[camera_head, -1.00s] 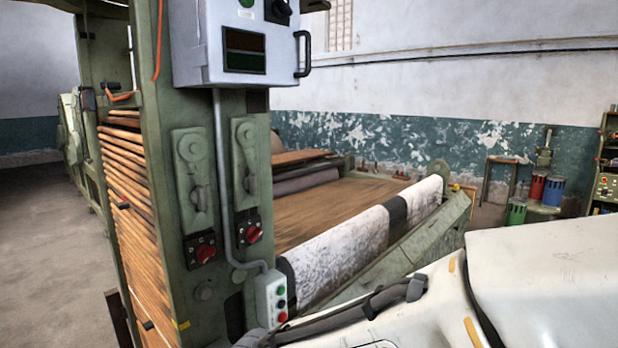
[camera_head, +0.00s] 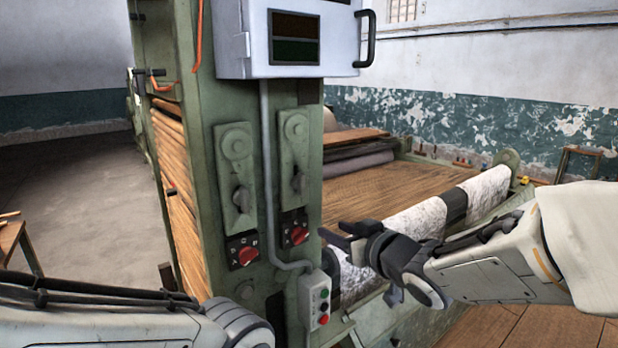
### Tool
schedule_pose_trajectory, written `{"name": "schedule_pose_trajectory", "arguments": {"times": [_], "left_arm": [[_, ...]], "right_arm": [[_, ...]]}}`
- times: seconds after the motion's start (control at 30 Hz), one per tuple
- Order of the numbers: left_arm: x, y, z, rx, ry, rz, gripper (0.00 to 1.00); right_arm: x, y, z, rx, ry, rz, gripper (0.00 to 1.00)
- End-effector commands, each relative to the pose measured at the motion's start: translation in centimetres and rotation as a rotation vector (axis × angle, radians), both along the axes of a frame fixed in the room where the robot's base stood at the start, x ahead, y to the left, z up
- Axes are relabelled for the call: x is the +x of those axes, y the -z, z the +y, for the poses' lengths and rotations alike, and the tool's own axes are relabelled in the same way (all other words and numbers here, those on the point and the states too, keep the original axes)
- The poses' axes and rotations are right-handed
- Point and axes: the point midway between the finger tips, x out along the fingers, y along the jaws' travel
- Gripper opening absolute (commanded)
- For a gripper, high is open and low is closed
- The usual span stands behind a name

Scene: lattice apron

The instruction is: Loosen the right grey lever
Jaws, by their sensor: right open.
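The right grey lever (camera_head: 298,183) hangs down on a green plate on the machine's upright column. The left grey lever (camera_head: 241,198) sits on a similar plate to its left, past a grey conduit. My right gripper (camera_head: 332,230) comes in from the right, its fingers pointing left. In the picture it is below and to the right of the right lever, apart from it, open and empty. My left arm shows at the lower left, but its gripper fingers are out of view.
Red rotary knobs (camera_head: 296,235) sit under the levers. A push-button box (camera_head: 314,300) hangs below them at the end of the conduit (camera_head: 267,170). A white control cabinet (camera_head: 290,72) juts out above. A fabric roll (camera_head: 410,221) lies behind my right arm.

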Motion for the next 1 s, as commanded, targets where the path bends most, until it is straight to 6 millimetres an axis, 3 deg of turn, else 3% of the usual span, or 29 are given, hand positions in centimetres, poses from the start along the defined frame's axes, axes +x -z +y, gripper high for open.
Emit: {"name": "schedule_pose_trajectory", "arguments": {"times": [0.1,0.3,0.47,0.8,1.0], "left_arm": [[0.0,-0.8,0.0,0.0,0.0,0.0,0.46],[0.0,-1.2,0.0,0.0,0.0,0.0,0.46],[0.0,-1.8,0.0,0.0,-0.001,0.0,0.46],[0.0,-3.9,0.0,0.0,-0.002,0.0,0.46],[0.0,-4.6,0.0,0.0,-0.002,0.0,0.46]], "right_arm": [[0.8,-3.4,-0.6,0.079,-0.068,-0.11,0.46],[0.7,-5.7,-0.5,0.146,-0.146,-0.188,0.46],[2.0,-6.0,0.7,0.152,-0.159,-0.194,0.46],[7.0,-6.0,4.3,0.151,-0.155,-0.192,0.46],[8.6,-5.9,5.5,0.15,-0.154,-0.194,0.46]]}}
